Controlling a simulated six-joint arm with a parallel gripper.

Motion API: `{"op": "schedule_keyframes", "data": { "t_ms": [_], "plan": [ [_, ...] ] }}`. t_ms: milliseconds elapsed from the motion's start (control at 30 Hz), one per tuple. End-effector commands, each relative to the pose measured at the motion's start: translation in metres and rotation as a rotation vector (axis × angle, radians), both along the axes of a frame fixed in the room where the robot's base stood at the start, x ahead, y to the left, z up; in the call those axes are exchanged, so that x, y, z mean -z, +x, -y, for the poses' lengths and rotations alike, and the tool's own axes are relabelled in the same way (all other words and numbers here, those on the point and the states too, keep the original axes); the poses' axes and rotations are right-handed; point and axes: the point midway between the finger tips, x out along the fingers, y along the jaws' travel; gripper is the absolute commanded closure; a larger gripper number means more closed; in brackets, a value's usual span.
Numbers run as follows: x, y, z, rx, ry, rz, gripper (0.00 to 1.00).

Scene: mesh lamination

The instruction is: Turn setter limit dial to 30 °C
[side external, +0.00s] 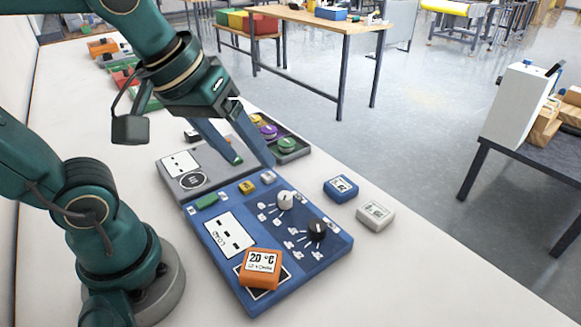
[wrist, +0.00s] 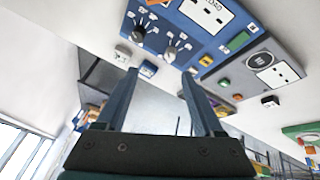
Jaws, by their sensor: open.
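A blue control panel (side external: 210,262) lies on the white bench. It carries a white dial (side external: 285,200) and a black dial (side external: 317,231), each ringed by small labels too small to read. Which one is the setter limit dial I cannot tell. An orange display block (side external: 261,268) on the panel's near end seems to read 20 °C. My gripper (side external: 254,162) is open and empty, fingers pointing down above the panel's far end, apart from both dials. In the wrist view the black dial (wrist: 138,34) and white dial (wrist: 170,54) show beyond my fingertips (wrist: 160,74).
A grey panel (side external: 172,190) adjoins the blue one's far end, with a dark tray (side external: 294,155) of coloured round pieces beside it. A blue block (side external: 341,188) and a light grey block (side external: 375,216) sit right of the panel. Bench surface at the front right is clear.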

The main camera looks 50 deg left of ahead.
Motion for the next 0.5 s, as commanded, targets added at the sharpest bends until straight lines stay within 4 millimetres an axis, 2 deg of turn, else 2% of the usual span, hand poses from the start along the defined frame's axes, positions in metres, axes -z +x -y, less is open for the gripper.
{"op": "schedule_keyframes", "data": {
  "t_ms": [133,267,500],
  "plan": [
    [-0.002,0.025,0.007,-0.133,-0.072,-0.072,0.31],
    [0.006,0.049,0.017,-0.251,-0.123,-0.151,0.31],
    [0.043,0.087,0.039,-0.404,-0.146,-0.306,0.31]
  ]
}}
